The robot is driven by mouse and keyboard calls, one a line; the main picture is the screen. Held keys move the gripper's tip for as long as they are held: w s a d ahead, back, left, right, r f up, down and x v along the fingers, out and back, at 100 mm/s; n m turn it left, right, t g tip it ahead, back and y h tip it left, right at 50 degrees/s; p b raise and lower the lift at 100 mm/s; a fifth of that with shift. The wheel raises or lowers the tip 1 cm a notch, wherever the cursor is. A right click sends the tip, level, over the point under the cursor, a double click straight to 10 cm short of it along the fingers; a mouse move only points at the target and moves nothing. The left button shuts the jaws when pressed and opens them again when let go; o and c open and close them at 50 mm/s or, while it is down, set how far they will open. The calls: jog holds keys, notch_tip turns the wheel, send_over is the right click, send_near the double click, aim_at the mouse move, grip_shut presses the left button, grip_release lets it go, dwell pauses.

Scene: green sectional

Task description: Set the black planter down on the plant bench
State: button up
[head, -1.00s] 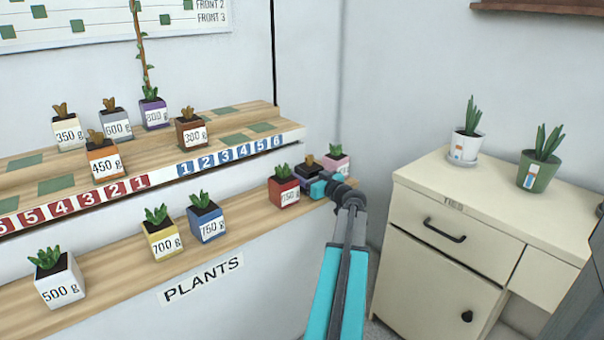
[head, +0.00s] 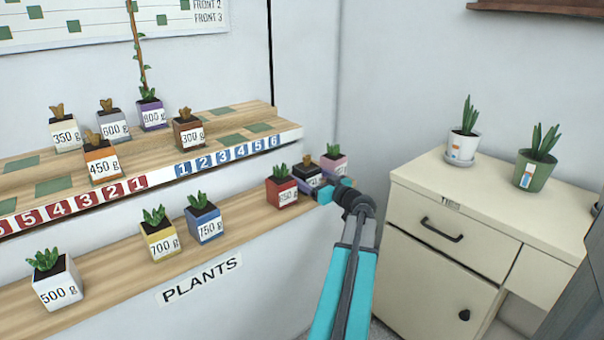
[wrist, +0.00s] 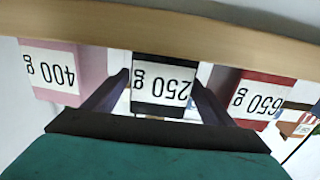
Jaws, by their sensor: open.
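The black planter (head: 306,175), labelled 250 g in the wrist view (wrist: 163,75), stands upright on the plant bench (head: 112,281), near its right end. It sits between a red planter (head: 281,187) and a pink planter (head: 334,162). The wrist view is upside down, and there the planter's base meets the bench edge (wrist: 200,32) level with its neighbours. My gripper (wrist: 160,80) is open, with a dark finger on either side of the black planter and visible gaps beside it. In the head view my gripper (head: 335,190) partly hides the planter's lower right.
The red 650 g planter (wrist: 258,97) and pink 400 g planter (wrist: 62,72) stand close outside my fingers. Yellow, blue and white planters stand farther left on the bench. A numbered upper shelf (head: 235,150) holds several pots. A cream cabinet (head: 440,205) stands at right.

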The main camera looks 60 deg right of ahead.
aim_at(314, 179)
jog(key=v, duration=0.7)
jog(key=shift+s+a, duration=0.1)
jog(key=shift+s, duration=0.05)
dwell(0.7)
